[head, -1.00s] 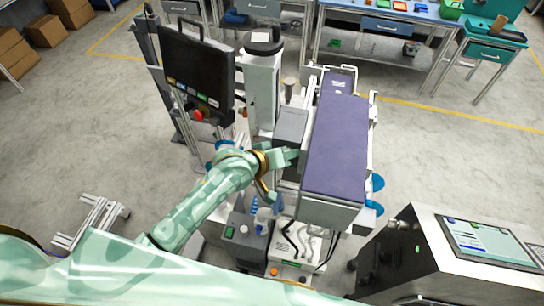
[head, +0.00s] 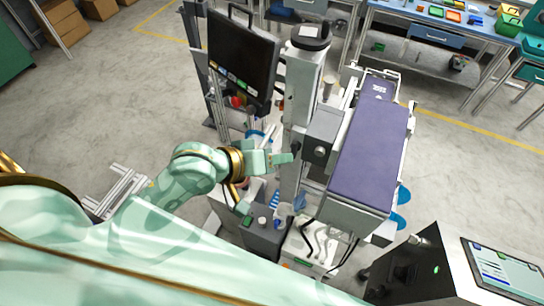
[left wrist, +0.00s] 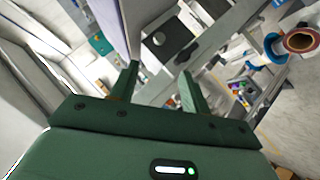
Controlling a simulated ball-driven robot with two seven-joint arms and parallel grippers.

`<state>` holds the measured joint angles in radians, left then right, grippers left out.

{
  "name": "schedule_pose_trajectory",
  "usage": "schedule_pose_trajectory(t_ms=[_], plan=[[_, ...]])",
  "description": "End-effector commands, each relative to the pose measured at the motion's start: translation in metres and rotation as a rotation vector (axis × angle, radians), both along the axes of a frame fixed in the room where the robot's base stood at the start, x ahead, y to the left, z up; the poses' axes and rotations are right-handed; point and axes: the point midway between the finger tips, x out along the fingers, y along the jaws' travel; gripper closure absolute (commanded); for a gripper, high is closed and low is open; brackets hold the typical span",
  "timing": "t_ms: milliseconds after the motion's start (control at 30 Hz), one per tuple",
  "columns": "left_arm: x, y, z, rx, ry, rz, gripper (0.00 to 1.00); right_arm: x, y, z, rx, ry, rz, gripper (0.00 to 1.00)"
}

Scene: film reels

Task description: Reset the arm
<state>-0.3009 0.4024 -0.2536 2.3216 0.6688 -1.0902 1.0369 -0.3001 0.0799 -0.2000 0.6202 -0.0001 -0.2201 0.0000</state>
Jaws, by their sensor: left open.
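My left arm reaches in from the left in the head view, pale green with a gold ring at the wrist. Its gripper (head: 284,158) is beside the left side of the machine with the purple belt (head: 368,150). In the left wrist view the two green fingers of my left gripper (left wrist: 160,85) stand apart with nothing between them. Part of the machine's grey frame lies beyond the fingertips. My right gripper is in neither view.
A black screen (head: 242,55) on a stand is behind the arm. A metal cabinet with a lit display (head: 497,270) stands at lower right. A blue workbench (head: 430,18) with coloured bins is at the back. Open floor (head: 130,95) lies to the left.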

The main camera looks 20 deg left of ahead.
Motion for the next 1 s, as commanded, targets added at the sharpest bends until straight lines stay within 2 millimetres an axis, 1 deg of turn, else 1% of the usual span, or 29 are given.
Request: schedule_pose_trajectory(t_ms=[400,500,533,567,633,667,700,767,800,867,900,967,1000], plan=[[0.0,0.0,0.0,0.011,-0.006,-0.008,0.53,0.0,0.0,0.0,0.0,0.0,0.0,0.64],[0.005,-0.002,0.004,0.054,-0.079,-0.052,0.53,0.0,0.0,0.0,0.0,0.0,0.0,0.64],[0.009,0.003,-0.005,0.09,-0.099,-0.062,0.53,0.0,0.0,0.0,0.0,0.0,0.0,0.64],[0.014,0.01,-0.021,0.138,-0.109,-0.068,0.53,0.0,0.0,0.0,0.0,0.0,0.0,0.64],[0.021,0.028,-0.065,0.239,-0.109,-0.074,0.53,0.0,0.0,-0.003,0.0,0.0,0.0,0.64],[0.023,0.036,-0.089,0.281,-0.104,-0.076,0.53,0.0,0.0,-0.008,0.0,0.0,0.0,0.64],[0.023,0.047,-0.124,0.335,-0.092,-0.081,0.53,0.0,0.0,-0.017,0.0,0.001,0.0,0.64],[0.018,0.062,-0.177,0.413,-0.068,-0.093,0.53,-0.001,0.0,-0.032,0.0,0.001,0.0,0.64],[0.013,0.072,-0.213,0.462,-0.049,-0.104,0.53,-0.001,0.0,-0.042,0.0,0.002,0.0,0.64],[0.0,0.086,-0.267,0.53,-0.013,-0.124,0.53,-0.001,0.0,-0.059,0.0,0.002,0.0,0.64],[-0.01,0.094,-0.302,0.572,0.012,-0.14,0.53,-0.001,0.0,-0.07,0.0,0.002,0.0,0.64],[-0.03,0.105,-0.354,0.631,0.054,-0.171,0.53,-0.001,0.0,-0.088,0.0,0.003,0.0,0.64],[-0.045,0.112,-0.388,0.665,0.084,-0.194,0.53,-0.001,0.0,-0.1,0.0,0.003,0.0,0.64]])
